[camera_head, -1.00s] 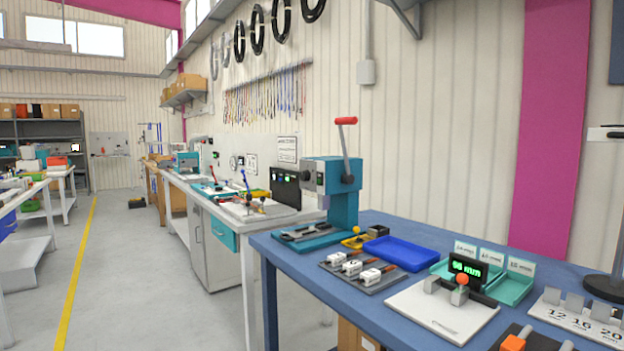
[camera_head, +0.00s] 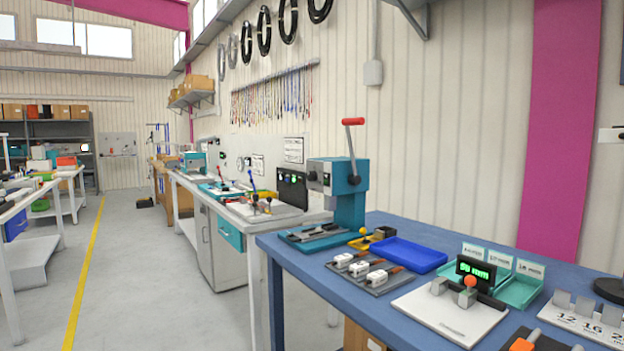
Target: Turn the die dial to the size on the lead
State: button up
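A teal bench press (camera_head: 345,190) with a red-tipped lever stands at the back left of the blue bench. A small dark round knob (camera_head: 326,178) shows on its grey front face; I cannot read any marking, and cannot tell if it is the die dial. Several white-tagged leads (camera_head: 355,267) lie on a dark tray in front of the press. Any size on them is too small to read. A black display (camera_head: 476,270) with green characters, blurred, stands behind a white plate (camera_head: 450,315). My gripper is not in view.
A blue tray (camera_head: 407,254) lies behind the leads. Teal bins with cards (camera_head: 520,290) and a plate marked 12, 16 and a cut-off number (camera_head: 585,326) are to the right. Open floor with a yellow line (camera_head: 84,275) runs at the left.

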aim_at(311, 176)
jog(key=i+j, duration=0.4)
jog(key=i+j+u, duration=0.1)
jog(key=i+j, duration=0.3)
jog(key=i, duration=0.2)
jog(key=i+j, duration=0.35)
jog(key=i, duration=0.2)
jog(key=i+j, duration=0.35)
jog(key=i, duration=0.15)
jog(key=j+u, duration=0.05)
